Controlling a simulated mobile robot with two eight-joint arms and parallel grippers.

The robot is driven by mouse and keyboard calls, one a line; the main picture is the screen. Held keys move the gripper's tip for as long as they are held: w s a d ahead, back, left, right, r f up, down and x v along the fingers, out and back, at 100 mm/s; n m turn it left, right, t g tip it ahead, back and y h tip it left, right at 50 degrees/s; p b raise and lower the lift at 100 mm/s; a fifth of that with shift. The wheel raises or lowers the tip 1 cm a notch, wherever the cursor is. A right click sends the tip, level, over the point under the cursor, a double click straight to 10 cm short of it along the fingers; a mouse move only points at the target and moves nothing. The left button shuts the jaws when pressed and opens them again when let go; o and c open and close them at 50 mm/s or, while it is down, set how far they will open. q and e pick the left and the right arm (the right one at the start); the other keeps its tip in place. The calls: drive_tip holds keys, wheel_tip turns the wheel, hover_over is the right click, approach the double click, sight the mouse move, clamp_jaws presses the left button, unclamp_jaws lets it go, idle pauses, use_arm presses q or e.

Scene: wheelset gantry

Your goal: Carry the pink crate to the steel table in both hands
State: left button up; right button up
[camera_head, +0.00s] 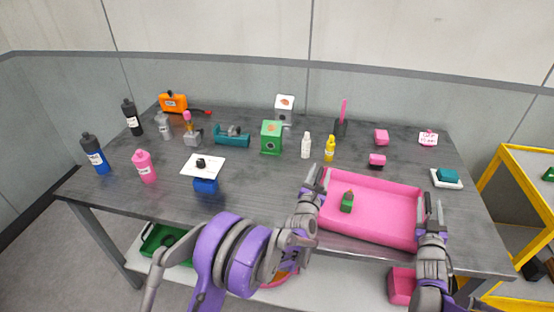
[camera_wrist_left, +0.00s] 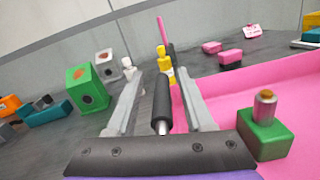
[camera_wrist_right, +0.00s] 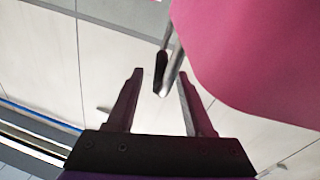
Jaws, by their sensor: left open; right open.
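The pink crate (camera_head: 385,218) sits at the front right of the dark table (camera_head: 250,205), with a green block (camera_head: 347,202) inside it. My left gripper (camera_head: 313,175) is open at the crate's left end; in the left wrist view a black bar-shaped handle (camera_wrist_left: 162,105) lies between its fingers. My right gripper (camera_head: 433,208) is open at the crate's right end. In the right wrist view a handle with a dark grip (camera_wrist_right: 161,72) shows between its fingertips, beside the pink wall (camera_wrist_right: 250,50). Neither gripper is closed on a handle.
Bottles, boxes and tools stand along the table's left and back, including a green box (camera_head: 271,138) and a yellow bottle (camera_head: 329,149). A yellow-framed stand (camera_head: 525,195) is at the far right.

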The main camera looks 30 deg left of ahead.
drive_tip(key=shift+s, duration=0.15)
use_arm(q)
drive_tip(key=s+d, duration=0.1)
drive_tip(key=s, duration=1.1)
drive_tip(key=shift+f, duration=0.4)
use_arm(e)
drive_tip(key=s+d, duration=0.1)
drive_tip(key=s, duration=1)
drive_tip(key=shift+s+f, duration=0.35)
drive_tip(key=shift+f, duration=0.05)
use_arm(q)
drive_tip(key=shift+d, duration=0.1)
use_arm(e)
drive_tip(key=shift+d, duration=0.1)
